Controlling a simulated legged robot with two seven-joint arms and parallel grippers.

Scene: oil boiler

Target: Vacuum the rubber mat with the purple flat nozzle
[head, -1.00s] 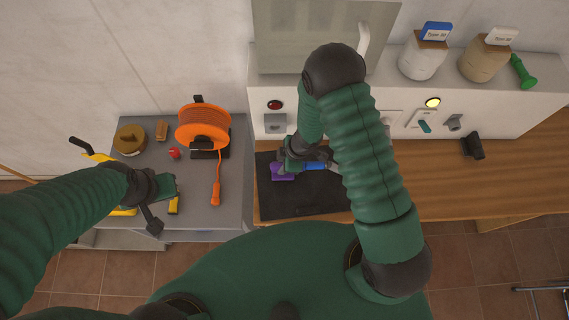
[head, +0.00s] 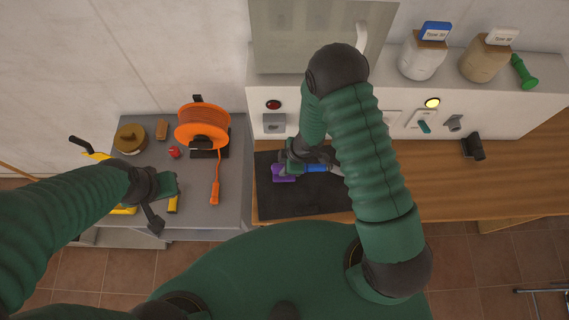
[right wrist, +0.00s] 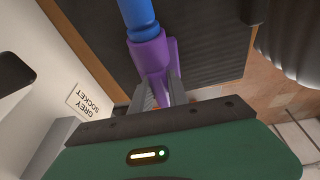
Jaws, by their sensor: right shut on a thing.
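The black rubber mat (head: 275,205) lies on the wooden counter in the middle of the head view; its ribbed surface also shows in the right wrist view (right wrist: 215,50). The purple flat nozzle (head: 284,174) is over the mat's upper left part, joined to a blue tube (head: 316,168). My right gripper (head: 296,163) is shut on the purple piece (right wrist: 152,60), which stands between its fingers in the right wrist view. I cannot tell whether the nozzle touches the mat. My left gripper (head: 158,212) is over the grey bench; its opening is unclear.
An orange cable reel (head: 203,126), a brown-lidded jar (head: 130,139) and yellow tools stand on the grey bench (head: 200,212). The white boiler panel (head: 300,112) rises just behind the mat. A black holder (head: 473,147) stands on the counter at right.

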